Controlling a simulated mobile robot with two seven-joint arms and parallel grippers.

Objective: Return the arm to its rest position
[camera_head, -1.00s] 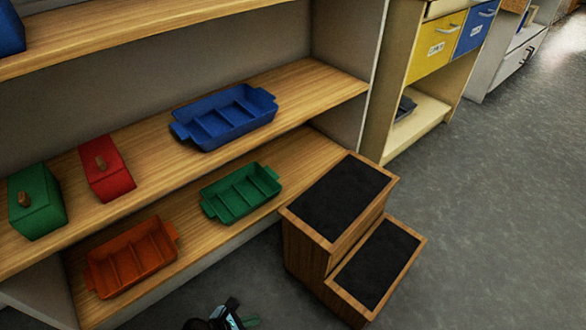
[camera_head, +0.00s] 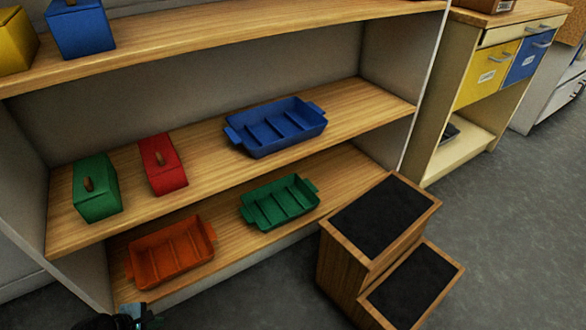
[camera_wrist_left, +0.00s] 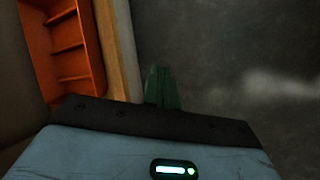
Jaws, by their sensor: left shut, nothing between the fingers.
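My left gripper (camera_head: 145,316) shows only in part at the bottom edge of the head view, below and in front of the orange tray (camera_head: 172,254) on the lowest shelf. In the left wrist view its dark green fingers (camera_wrist_left: 162,88) are together with nothing between them, over the dark floor. The orange tray also shows at the left of the wrist view (camera_wrist_left: 68,45), beside the shelf edge, apart from the fingers. My right gripper is not in view.
The shelf unit (camera_head: 75,236) holds green (camera_head: 96,190) and red (camera_head: 162,165) lidded boxes, a blue tray (camera_head: 275,127) and a green tray (camera_head: 279,203). A wooden step stool (camera_head: 338,255) stands at its right front. Grey floor (camera_head: 520,220) is free at right.

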